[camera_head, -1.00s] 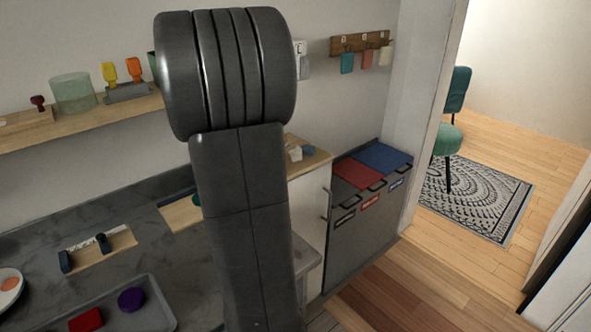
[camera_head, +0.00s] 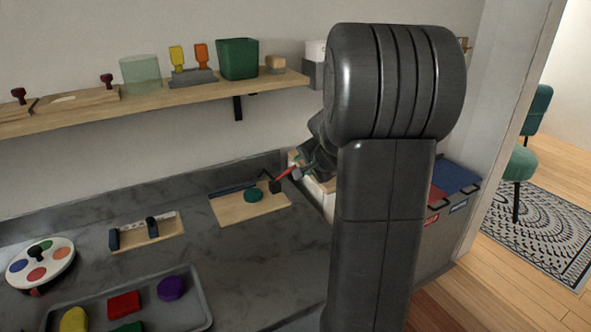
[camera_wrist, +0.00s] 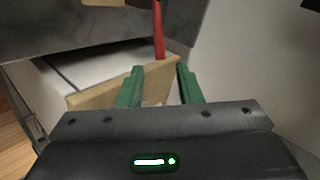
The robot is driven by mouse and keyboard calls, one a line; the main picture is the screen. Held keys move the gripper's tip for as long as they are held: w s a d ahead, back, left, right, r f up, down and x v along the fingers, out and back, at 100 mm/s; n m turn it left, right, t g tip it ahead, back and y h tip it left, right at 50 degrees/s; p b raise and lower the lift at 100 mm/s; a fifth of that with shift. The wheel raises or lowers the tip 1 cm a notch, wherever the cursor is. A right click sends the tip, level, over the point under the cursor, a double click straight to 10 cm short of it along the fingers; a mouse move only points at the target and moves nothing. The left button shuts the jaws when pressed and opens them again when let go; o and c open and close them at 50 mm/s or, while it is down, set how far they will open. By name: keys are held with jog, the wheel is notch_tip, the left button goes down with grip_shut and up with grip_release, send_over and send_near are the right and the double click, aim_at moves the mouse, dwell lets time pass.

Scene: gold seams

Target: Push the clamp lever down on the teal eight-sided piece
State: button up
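The teal eight-sided piece (camera_head: 253,195) lies on a wooden board (camera_head: 230,211) on the dark counter in the head view. A dark clamp (camera_head: 275,186) stands at its right, with a red lever (camera_head: 287,172) slanting up to the right. The red lever also shows upright at the top of the wrist view (camera_wrist: 158,32), beyond my fingertips. My gripper (camera_wrist: 160,85) is open, its two green fingers apart with nothing held between them. In the head view my wrist is close to the right of the lever; my arm partly hides it, and I cannot tell whether they touch.
A tray (camera_head: 207,312) with coloured pieces, a round palette (camera_head: 62,270) and another wooden board (camera_head: 170,238) lie on the counter to the left. A wall shelf (camera_head: 150,96) with several items runs above. Bare counter lies between tray and clamp board.

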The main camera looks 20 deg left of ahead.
aim_at(295, 167)
jog(key=x, duration=0.8)
grip_shut()
